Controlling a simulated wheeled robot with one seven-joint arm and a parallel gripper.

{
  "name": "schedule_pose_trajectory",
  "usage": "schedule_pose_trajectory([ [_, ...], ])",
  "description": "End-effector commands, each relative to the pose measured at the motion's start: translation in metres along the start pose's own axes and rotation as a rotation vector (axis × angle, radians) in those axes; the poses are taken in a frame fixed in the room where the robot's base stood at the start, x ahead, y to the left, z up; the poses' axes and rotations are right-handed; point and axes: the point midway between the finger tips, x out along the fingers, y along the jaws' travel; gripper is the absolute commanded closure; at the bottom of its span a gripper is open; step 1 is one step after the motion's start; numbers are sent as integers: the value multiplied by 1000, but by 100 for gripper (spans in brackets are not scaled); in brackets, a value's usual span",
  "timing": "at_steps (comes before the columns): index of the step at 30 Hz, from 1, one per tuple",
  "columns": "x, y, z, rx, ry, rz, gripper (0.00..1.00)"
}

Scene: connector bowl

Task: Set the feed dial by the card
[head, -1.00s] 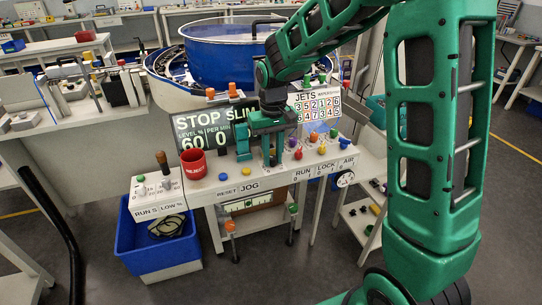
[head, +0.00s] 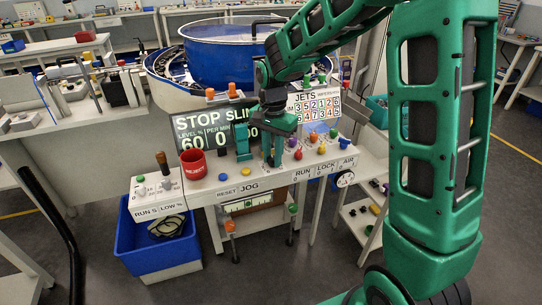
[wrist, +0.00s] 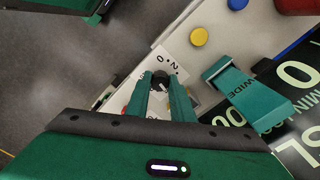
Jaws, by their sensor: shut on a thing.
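My gripper (head: 272,158) points down at the white console top (head: 228,172), left of a row of coloured knobs. In the wrist view its two green fingers (wrist: 163,88) are shut on a dark dial knob (wrist: 161,79). A white dial face with the marks 0 and 2 shows beside the knob. A white panel headed JETS (head: 318,104) with rows of numbers stands behind, right of my wrist. Whether this is the card, I cannot tell.
A green part marked WIDE (wrist: 235,92) stands close beside my fingers. A dark STOP display (head: 190,125) stands behind, partly covered by my wrist. A red REJECT cup (head: 194,163) and a blue button (head: 223,177) are to the left. A blue bowl (head: 215,62) is behind.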

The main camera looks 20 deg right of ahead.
Motion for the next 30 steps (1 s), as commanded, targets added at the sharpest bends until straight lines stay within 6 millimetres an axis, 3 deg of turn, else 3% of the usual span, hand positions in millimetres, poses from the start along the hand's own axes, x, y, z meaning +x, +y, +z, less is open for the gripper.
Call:
schedule_pose_trajectory([
  [12, -3, -5, -2, 254, 4, -13, 100],
  [30, -3, -5, -1, 319, 4, -14, 100],
])
